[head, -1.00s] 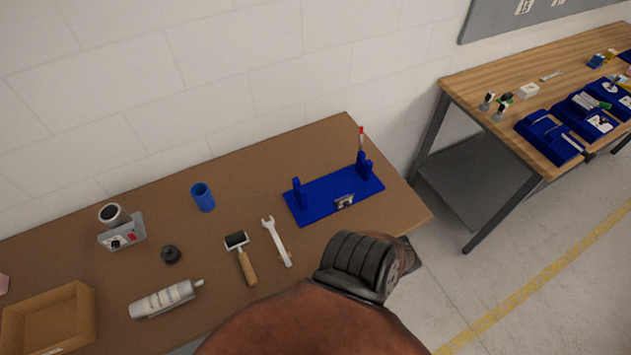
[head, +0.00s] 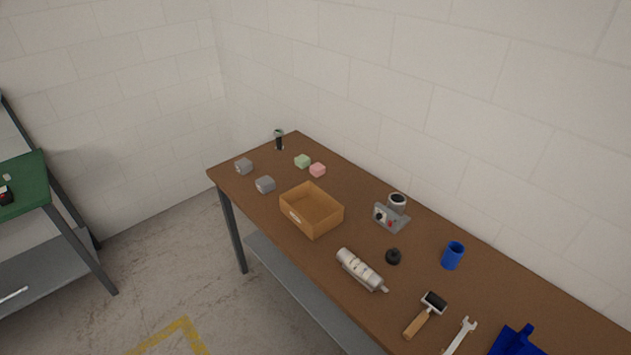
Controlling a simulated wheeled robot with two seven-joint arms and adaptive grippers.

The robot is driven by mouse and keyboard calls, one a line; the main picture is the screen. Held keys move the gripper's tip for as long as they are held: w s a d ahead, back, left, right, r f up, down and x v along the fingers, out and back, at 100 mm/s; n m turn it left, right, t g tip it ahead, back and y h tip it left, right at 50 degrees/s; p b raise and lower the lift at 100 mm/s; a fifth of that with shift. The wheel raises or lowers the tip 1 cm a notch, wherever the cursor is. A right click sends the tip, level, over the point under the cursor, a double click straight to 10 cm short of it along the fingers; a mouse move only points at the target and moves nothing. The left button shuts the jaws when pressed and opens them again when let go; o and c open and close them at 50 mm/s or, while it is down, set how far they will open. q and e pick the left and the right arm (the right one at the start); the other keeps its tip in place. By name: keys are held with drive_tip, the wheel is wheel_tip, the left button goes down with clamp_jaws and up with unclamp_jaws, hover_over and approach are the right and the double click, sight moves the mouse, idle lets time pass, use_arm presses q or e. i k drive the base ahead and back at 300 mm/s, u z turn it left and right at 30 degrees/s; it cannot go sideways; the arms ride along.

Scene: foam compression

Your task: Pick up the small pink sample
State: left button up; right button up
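The small pink sample (head: 317,170) is a little block on the brown table, near its far left end. A green block (head: 302,161) sits just to its left, close beside it. Neither of my grippers shows in the head view now, so I cannot see whether they are open or shut.
Two grey blocks (head: 265,184) (head: 244,166) and a small dark upright item (head: 279,140) stand near the pink sample. An open cardboard box (head: 312,211) is in front of it.

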sight(317, 168)
drive_tip(key=u, duration=0.55)
drive_tip(key=i, duration=0.75)
drive_tip(key=u, duration=0.55)
drive_tip(key=i, duration=0.85)
drive_tip(key=z, duration=0.1)
